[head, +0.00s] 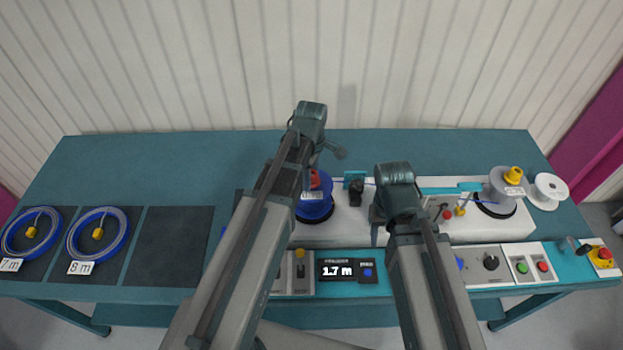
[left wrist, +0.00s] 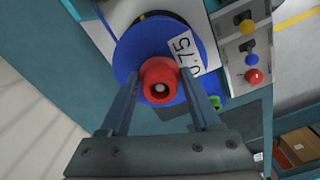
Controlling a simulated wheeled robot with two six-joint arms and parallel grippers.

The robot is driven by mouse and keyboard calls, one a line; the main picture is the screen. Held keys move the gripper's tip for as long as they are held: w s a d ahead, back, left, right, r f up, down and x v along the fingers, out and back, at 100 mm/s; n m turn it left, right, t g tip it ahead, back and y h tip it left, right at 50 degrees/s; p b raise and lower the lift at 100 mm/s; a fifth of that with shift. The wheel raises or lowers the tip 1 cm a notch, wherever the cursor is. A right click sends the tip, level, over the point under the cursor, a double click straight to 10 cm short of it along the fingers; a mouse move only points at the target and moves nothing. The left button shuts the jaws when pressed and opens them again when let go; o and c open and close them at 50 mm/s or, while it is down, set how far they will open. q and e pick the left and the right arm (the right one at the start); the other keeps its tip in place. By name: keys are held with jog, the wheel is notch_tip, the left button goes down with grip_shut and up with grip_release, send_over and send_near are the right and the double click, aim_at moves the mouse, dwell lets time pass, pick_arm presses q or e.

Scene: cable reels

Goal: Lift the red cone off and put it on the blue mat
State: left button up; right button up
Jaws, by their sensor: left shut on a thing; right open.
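The red cone (left wrist: 160,82) sits between the fingers of my left gripper (left wrist: 160,98) in the left wrist view. It is over the middle of a blue reel (left wrist: 128,62) with a white label; I cannot tell whether it still touches the reel. In the head view the cone (head: 314,180) shows just above the blue reel (head: 316,210), partly behind my left arm. My right gripper (head: 378,215) is over the white machine, its fingers mostly hidden by its own wrist.
Coiled blue cables (head: 98,234) lie on dark panels at the left, next to an empty dark panel (head: 168,245). A grey reel with a yellow cone (head: 514,175) and a white spool (head: 549,191) are at the right. A length display (head: 337,270) reads 1.7 m.

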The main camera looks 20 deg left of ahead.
pick_arm(q)
jog(key=c, duration=0.4)
notch_tip(320, 180, up, 10)
jog(key=p, duration=1)
jog(key=o, duration=0.8)
jog(key=c, duration=0.8)
